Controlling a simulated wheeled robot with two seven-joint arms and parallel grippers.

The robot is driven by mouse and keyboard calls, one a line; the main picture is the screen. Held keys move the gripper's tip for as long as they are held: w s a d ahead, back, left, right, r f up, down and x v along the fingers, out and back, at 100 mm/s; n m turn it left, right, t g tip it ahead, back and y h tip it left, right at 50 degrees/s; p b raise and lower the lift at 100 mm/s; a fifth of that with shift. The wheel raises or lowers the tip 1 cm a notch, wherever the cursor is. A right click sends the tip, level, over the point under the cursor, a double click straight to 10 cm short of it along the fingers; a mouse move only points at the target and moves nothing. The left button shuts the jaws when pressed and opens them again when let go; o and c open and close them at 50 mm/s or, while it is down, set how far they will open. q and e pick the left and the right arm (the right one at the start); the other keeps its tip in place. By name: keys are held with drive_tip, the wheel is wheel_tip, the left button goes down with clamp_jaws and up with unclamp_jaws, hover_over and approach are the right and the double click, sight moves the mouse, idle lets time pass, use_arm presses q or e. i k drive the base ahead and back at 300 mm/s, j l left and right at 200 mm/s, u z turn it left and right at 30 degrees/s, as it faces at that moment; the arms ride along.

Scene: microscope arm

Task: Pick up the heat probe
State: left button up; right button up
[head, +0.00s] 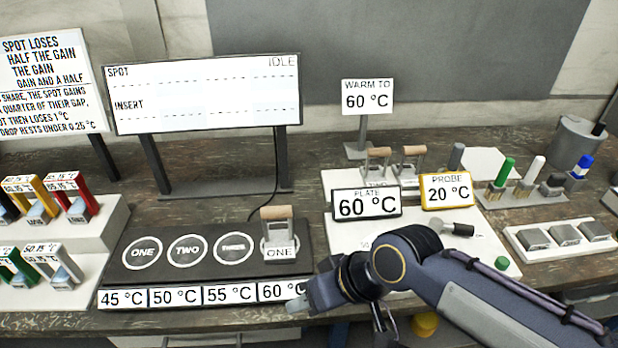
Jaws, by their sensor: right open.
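My right arm hides part of the board's front. My left gripper is out of view.
A dark heater block (128,243) with numbered circles and a wooden-handled block labelled ONE (279,238) stands left of the gripper. The plate display (366,204) reads 60 °C. Wooden-handled blocks (410,162) stand behind it. Racks (540,192) of coloured items stand at the right.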

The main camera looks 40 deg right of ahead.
sight(458, 149)
drive_tip(key=z, duration=2.25)
